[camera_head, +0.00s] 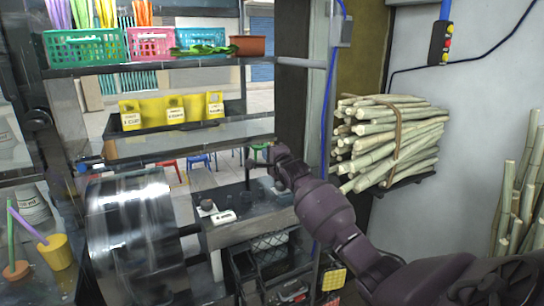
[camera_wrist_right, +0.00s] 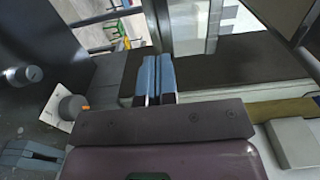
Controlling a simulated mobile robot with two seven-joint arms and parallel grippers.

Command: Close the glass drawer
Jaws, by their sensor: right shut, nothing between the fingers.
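My right gripper (camera_head: 266,164) reaches over the dark counter in the head view. In the right wrist view its two blue fingers (camera_wrist_right: 157,65) are shut together with nothing between them. They point at a dark flat surface (camera_wrist_right: 225,68) just beyond; I cannot tell whether they touch it. I cannot clearly make out the glass drawer or how far open it is. A mesh-fronted compartment (camera_head: 270,241) shows under the counter in the head view, but I cannot tell if it is the drawer. My left gripper is not in view.
The dark counter (camera_head: 232,198) holds a small grey knob or pot (camera_head: 207,206) and a white item (camera_head: 224,217). A large metal drum (camera_head: 140,235) stands at left. Sugarcane bundles (camera_head: 392,140) lie on a right wall shelf. A yellow cup (camera_head: 55,252) stands at far left.

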